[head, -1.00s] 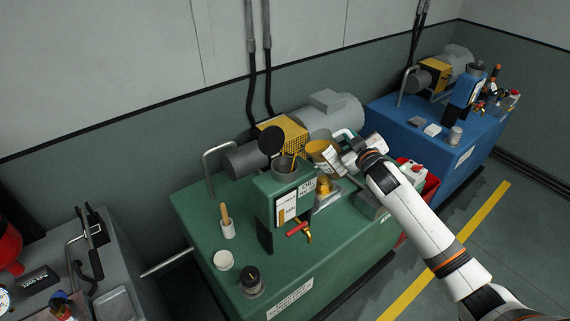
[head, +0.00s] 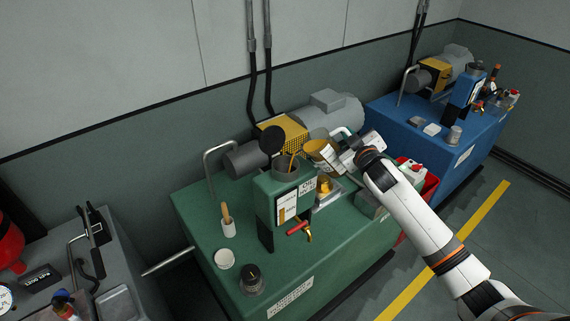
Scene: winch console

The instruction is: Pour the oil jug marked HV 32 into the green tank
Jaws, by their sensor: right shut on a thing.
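The green tank (head: 195,215) stands in the middle, with a raised green filler box (head: 268,190). The round grey filler neck (head: 287,168) on this box is open, its black cap (head: 272,140) standing up behind it. My right gripper (head: 345,155) is shut on an amber jug (head: 316,149) with a white label. The jug is tilted, its mouth toward the filler neck and just right of and above it. The label is too small to read. A thin yellow streak shows at the neck; I cannot tell whether it is oil running. My left gripper is out of view.
A blue tank (head: 425,140) with similar fittings stands at the back right. On the green tank are a brush in a white cup (head: 228,228), a white lid (head: 224,259), a dark knob (head: 250,279) and a red-handled tap (head: 298,228). A grey bench (head: 85,260) is at left.

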